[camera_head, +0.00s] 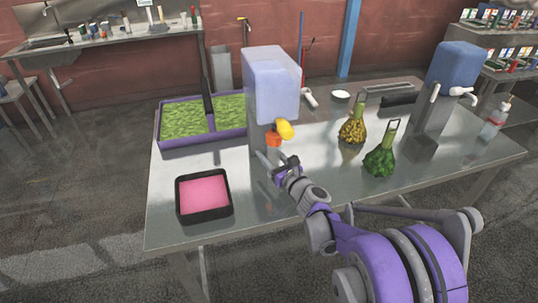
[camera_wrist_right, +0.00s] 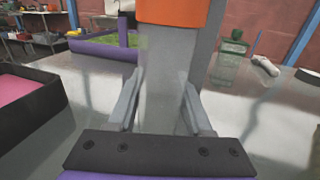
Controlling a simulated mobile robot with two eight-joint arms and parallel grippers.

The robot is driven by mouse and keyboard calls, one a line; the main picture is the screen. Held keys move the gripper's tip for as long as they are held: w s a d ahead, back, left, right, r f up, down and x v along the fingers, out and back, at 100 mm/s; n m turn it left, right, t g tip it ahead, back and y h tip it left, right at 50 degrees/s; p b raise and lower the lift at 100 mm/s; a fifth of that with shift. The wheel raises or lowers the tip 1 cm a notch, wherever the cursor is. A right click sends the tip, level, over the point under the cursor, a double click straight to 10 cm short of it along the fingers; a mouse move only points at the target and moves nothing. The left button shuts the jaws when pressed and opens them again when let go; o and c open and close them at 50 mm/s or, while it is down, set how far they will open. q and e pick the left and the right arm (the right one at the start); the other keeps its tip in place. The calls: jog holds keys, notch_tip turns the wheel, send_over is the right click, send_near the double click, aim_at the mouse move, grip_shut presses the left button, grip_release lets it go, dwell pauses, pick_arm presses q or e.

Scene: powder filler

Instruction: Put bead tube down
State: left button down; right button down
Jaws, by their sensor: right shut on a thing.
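The bead tube (camera_wrist_right: 168,75) looks pale and see-through, with an orange band or top (camera_wrist_right: 172,12), in the right wrist view. It stands upright between the two fingers of my right gripper (camera_wrist_right: 160,108), which is shut on it. In the head view my right gripper (camera_head: 272,163) is in front of the near powder filler (camera_head: 271,85), below its yellow knob (camera_head: 285,130). The orange part (camera_head: 273,139) shows just above the fingers there. The tube's lower end is hidden, so I cannot tell whether it touches the table. My left gripper is not in view.
On the metal table (camera_head: 330,205) are a black tray with a pink bottom (camera_head: 204,219), a purple-edged green tray (camera_head: 195,142), a yellow bag (camera_head: 353,130) and a green bag (camera_head: 380,160). A second filler (camera_head: 453,65) and a bottle (camera_head: 495,120) stand right. The front middle is clear.

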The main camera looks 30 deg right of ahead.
jog(key=shift+f, duration=0.15)
jog(key=shift+c, duration=1.6)
grip_release()
jog(key=shift+s+r, duration=0.2)
jog(key=shift+r, duration=0.05)
jog(key=s, duration=1.1)
jog(key=shift+s+d, duration=0.15)
jog(key=shift+s, duration=0.2)
